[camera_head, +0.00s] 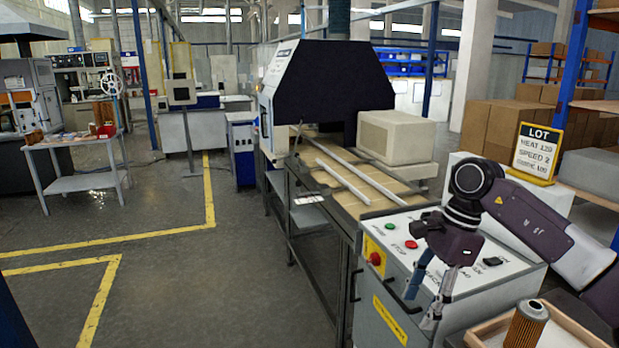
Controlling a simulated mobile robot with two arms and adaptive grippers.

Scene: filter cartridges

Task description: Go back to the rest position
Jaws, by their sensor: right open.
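My right gripper (421,308) hangs with its fingers pointing down, in front of the control cabinet with its white sloped panel (403,230). Its fingers are apart and nothing is between them. My right arm comes in from the right edge. My left gripper is not in view.
A conveyor (345,190) leads into a dark-hooded machine (325,85), with a cream box (396,137) beside it. A LOT sign (536,152) stands behind my right arm. Cardboard boxes (490,125) stand at the right. The floor at the left is open, with yellow lines.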

